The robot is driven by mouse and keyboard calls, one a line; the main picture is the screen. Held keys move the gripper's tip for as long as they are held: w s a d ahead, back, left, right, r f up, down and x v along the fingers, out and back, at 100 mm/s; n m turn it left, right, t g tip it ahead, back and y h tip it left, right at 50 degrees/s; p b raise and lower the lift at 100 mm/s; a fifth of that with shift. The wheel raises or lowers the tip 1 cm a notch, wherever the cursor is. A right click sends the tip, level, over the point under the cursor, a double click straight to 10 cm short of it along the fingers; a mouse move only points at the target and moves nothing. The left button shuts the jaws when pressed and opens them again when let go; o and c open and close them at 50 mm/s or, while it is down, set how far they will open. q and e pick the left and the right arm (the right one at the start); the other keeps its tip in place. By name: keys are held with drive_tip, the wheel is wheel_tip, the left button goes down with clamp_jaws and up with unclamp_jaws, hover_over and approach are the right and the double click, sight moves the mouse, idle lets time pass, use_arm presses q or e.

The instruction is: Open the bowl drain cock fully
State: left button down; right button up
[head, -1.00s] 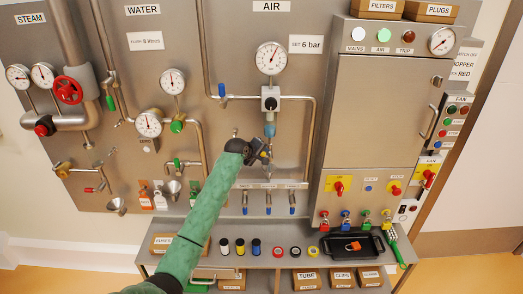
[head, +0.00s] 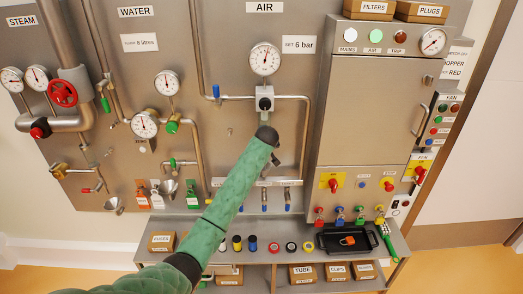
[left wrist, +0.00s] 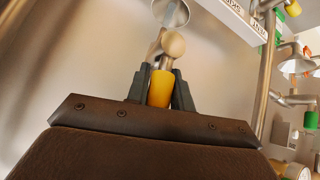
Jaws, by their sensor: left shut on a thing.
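The air regulator (head: 265,104) sits under the round gauge (head: 265,59) on the AIR panel. In the left wrist view, my left gripper (left wrist: 160,88) is shut on a yellow sleeve-like handle (left wrist: 160,82), which I take to be the drain cock's. A pale round knob (left wrist: 173,45) shows just beyond the fingers, with a grey cone-shaped part above it. How far the cock is turned I cannot tell. My right gripper is in neither view.
A shelf (head: 222,262) with coloured jars and a black tray (head: 335,248) is beneath. The steel hopper cabinet (head: 370,110) stands close on the right. A pipe (head: 308,130) runs down between.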

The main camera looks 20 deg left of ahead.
use_arm(q)
drive_tip(key=shift+s+d+f+m+g+y, duration=0.1)
drive_tip(key=shift+d+f+m+g+y, duration=0.15)
drive_tip(key=shift+f+y, duration=0.4)
drive_tip(key=c, duration=2.2)
unclamp_jaws()
drive_tip(key=c, duration=2.2)
unclamp_jaws()
drive_tip(key=shift+a+r+m+y, duration=0.1)
drive_tip(key=shift+m+y, duration=0.15)
drive_tip(key=c, duration=2.2)
unclamp_jaws()
drive_tip(key=c, duration=1.3)
unclamp_jaws()
drive_tip(key=shift+o, duration=0.2)
drive_tip(key=shift+a+r, duration=0.1)
drive_tip(key=shift+a, duration=0.05)
drive_tip(key=shift+w, duration=0.25)
drive_tip(key=shift+r, duration=0.2)
